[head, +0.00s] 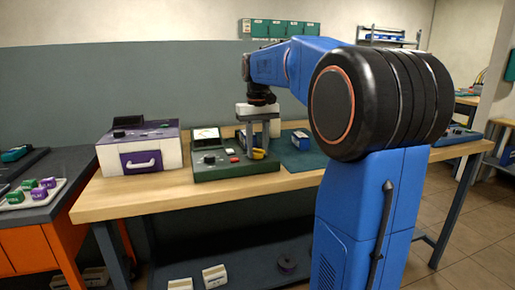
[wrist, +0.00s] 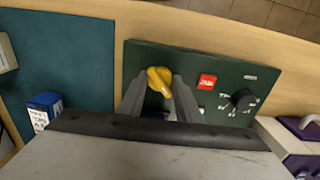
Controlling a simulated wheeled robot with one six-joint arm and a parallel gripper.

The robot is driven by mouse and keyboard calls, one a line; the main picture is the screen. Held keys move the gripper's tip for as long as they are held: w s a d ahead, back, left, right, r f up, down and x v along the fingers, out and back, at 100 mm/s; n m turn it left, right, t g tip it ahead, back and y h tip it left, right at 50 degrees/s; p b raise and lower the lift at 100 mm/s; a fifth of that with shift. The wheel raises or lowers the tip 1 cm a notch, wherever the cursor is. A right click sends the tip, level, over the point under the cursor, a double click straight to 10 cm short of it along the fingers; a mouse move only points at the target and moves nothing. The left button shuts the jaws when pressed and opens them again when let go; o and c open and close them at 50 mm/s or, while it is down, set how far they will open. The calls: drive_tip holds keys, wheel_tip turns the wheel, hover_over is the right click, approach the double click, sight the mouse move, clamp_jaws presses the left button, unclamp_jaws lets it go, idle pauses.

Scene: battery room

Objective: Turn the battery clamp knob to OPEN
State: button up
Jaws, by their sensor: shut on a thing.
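The green test panel (head: 235,170) lies on the workbench, and it fills the upper middle of the wrist view (wrist: 215,60). On it is a yellow knob (wrist: 159,78), taken to be the battery clamp knob, which also shows low at the panel's right side in the head view (head: 259,154). My gripper (wrist: 157,88) points down at it, with one grey finger on each side, shut on the knob. In the head view my gripper (head: 257,140) stands over the panel's right part. I cannot read any OPEN marking by the knob.
A red switch (wrist: 207,81) and a black dial (wrist: 243,99) with white marks sit beside the knob on the panel. A blue-and-white battery box (head: 300,139) stands on the teal mat (head: 305,159) at right. A purple-and-white case (head: 140,148) stands at left.

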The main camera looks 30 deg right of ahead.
sight(257, 149)
drive_tip(key=o, duration=1.1)
drive_tip(key=shift+r, duration=0.1)
wheel_tip(257, 149, up, 17)
drive_tip(key=shift+r, duration=0.1)
idle(0.3)
drive_tip(key=s+a+f+n+t, duration=0.2)
drive_tip(key=s+a+f, duration=0.9)
drive_tip(key=s+f, duration=0.25)
drive_tip(key=s+a+f+t, duration=0.1)
drive_tip(key=s+f, duration=0.3)
drive_tip(key=f, duration=0.3)
drive_tip(key=s+a+f+t, duration=0.1)
drive_tip(key=s+a+f, duration=0.1)
drive_tip(key=s+f, duration=0.3)
drive_tip(key=s+a+f+n, duration=0.1)
drive_tip(key=s+a+f, duration=0.1)
drive_tip(key=s+f, duration=0.3)
wheel_tip(257, 149, down, 4)
drive_tip(key=shift+s+f+t, duration=0.15)
drive_tip(key=shift+f+t, duration=0.1)
drive_tip(key=shift+t, duration=0.15)
